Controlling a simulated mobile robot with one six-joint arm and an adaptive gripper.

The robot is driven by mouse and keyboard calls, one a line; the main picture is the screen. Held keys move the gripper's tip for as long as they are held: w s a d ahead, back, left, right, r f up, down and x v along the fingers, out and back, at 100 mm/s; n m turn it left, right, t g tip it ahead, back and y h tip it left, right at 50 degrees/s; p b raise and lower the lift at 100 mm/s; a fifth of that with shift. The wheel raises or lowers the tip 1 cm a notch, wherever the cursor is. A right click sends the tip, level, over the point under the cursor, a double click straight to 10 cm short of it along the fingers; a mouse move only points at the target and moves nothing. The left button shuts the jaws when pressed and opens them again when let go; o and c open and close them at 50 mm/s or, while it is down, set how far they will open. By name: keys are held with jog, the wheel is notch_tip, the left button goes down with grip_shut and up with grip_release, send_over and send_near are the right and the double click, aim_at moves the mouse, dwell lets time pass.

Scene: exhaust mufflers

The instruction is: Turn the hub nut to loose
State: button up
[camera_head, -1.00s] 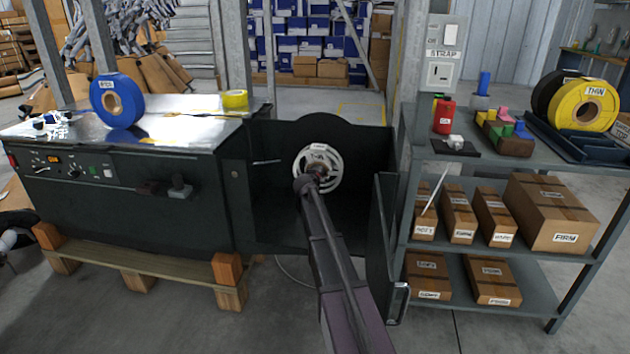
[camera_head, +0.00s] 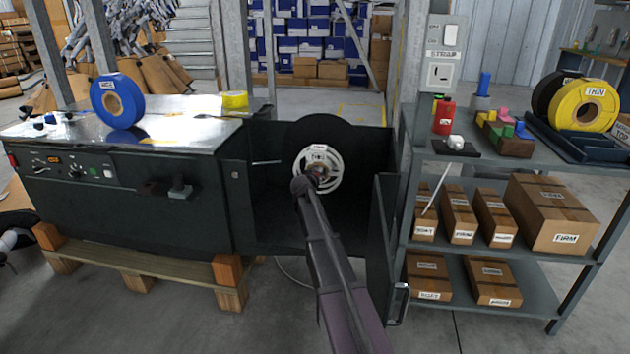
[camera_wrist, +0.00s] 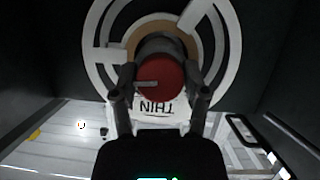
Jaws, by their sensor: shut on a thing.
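The hub nut (camera_wrist: 160,80) is a round red knob with a grey mark on its face, at the middle of a white spoked reel (camera_wrist: 232,45) in the wrist view. My gripper (camera_wrist: 160,92) has a finger on each side of the nut and is shut on it. A label reading THIN, upside down in this view, shows just below the nut. In the head view the white reel (camera_head: 333,165) stands inside the dark open bay of the machine. There my arm covers most of the nut and my gripper (camera_head: 318,178).
A dark machine (camera_head: 120,190) with a blue roll (camera_head: 117,100) on top stands at the left on a wooden pallet. An open dark door (camera_head: 383,235) is close to the right of my arm. A grey shelf (camera_head: 500,165) with boxes stands further right.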

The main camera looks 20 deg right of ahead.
jog(key=n+g+h+b, duration=0.1)
jog(key=n, duration=0.1)
jog(key=shift+w+f+n+h, duration=0.1)
jog(key=shift+n+h, duration=0.2)
jog(key=shift+n, duration=0.1)
jog(key=n+h+b, duration=0.1)
jog(key=n, duration=0.1)
jog(key=shift+f+n+h, duration=0.1)
jog(key=shift+n+h, duration=0.2)
jog(key=shift+h, duration=0.1)
jog(key=n+h+b, duration=0.1)
jog(key=n+b, duration=0.1)
jog(key=n, duration=0.1)
jog(key=shift+h+b, duration=0.35)
jog(key=shift+h, duration=0.05)
jog(key=shift+n+h+b, duration=0.5)
jog(key=shift+n+b, duration=0.25)
jog(key=shift+n, duration=0.65)
jog(key=o, duration=1.1)
jog(key=shift+o, duration=0.2)
jog(key=shift+r, duration=0.2)
